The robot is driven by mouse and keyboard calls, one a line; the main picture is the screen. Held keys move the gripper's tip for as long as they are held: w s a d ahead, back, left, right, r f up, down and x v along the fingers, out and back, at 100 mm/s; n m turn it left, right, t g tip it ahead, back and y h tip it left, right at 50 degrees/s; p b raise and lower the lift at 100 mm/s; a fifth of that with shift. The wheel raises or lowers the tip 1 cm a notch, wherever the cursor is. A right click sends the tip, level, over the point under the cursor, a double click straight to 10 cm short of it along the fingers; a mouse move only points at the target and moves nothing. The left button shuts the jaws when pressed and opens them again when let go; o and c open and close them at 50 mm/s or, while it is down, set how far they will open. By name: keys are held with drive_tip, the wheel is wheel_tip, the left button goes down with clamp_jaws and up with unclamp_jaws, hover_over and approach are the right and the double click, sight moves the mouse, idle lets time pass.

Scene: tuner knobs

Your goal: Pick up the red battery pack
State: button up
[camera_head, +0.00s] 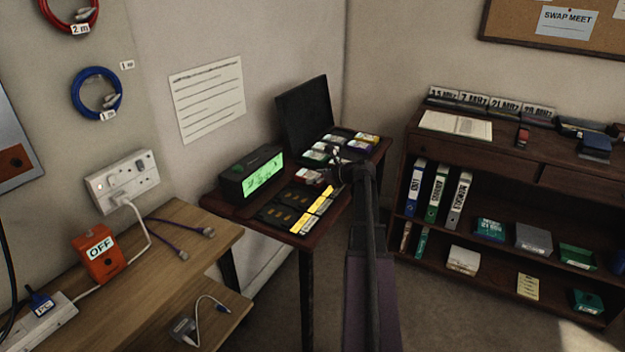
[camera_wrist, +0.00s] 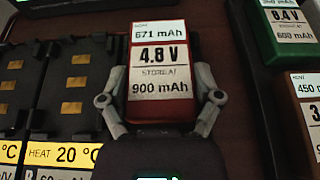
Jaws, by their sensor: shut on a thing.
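A red battery pack (camera_wrist: 160,70) with white labels reading "671 mAh", "4.8 V" and "900 mAh" is in the middle of the wrist view. My gripper (camera_wrist: 160,85) is shut on it, one finger on each long side. In the head view my gripper (camera_head: 335,178) reaches over the small dark table (camera_head: 262,222), and the red pack (camera_head: 309,176) shows just left of it. I cannot tell whether the pack touches the table top.
Black charger bays with yellow labels (camera_head: 300,208) lie left of the pack. A green-lit display unit (camera_head: 252,174) stands behind them. An open black case with several packs (camera_head: 340,146) is at the table's back. A shelf unit (camera_head: 500,200) stands right.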

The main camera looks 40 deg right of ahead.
sight(315, 176)
drive_tip(key=shift+r+p, duration=0.65)
drive_tip(key=shift+r, duration=0.15)
drive_tip(key=shift+r+p, duration=0.8)
drive_tip(key=shift+r, duration=0.05)
drive_tip(key=s+a, duration=0.1)
drive_tip(key=s, duration=0.3)
drive_tip(key=s+a, duration=0.1)
drive_tip(key=s, duration=0.4)
drive_tip(key=s+a+r+p, duration=0.1)
drive_tip(key=s, duration=0.4)
drive_tip(key=shift+s+a, duration=0.15)
drive_tip(key=shift+s, duration=0.05)
drive_tip(key=shift+s+a, duration=0.1)
drive_tip(key=shift+s, duration=0.5)
